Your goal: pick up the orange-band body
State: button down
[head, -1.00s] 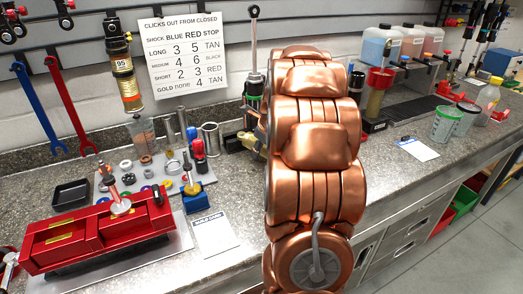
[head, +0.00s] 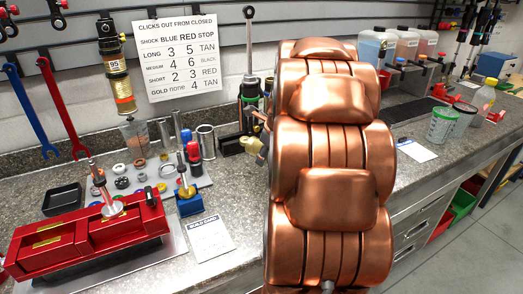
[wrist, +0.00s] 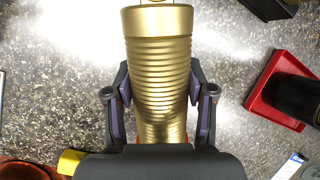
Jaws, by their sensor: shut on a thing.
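In the wrist view, a gold ribbed cylindrical body (wrist: 158,70) stands between the fingers of my gripper (wrist: 160,100). The fingers are shut on its sides. Its lower end is hidden by the dark gripper housing, and I see no clear orange band on it. In the head view my copper arm hides my gripper and this body. A gold shock with orange bands and a "95" label (head: 116,70) hangs on the wall at the upper left.
A red tray (wrist: 262,88) with a black cylinder lies right of my gripper. On the bench are a red tool tray (head: 45,243), a card (head: 212,238), small parts, and jugs (head: 402,45) at the back right. Bare counter shows around the card.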

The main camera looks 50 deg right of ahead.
jog(key=s+a, duration=0.1)
jog(key=s, duration=0.1)
jog(key=s+a+b, duration=0.1)
jog(key=s, duration=0.2)
jog(key=s+a, duration=0.1)
jog(key=s, duration=0.1)
jog(key=shift+s+a+r, duration=0.25)
jog(key=shift+r, duration=0.15)
jog(key=shift+a, duration=0.1)
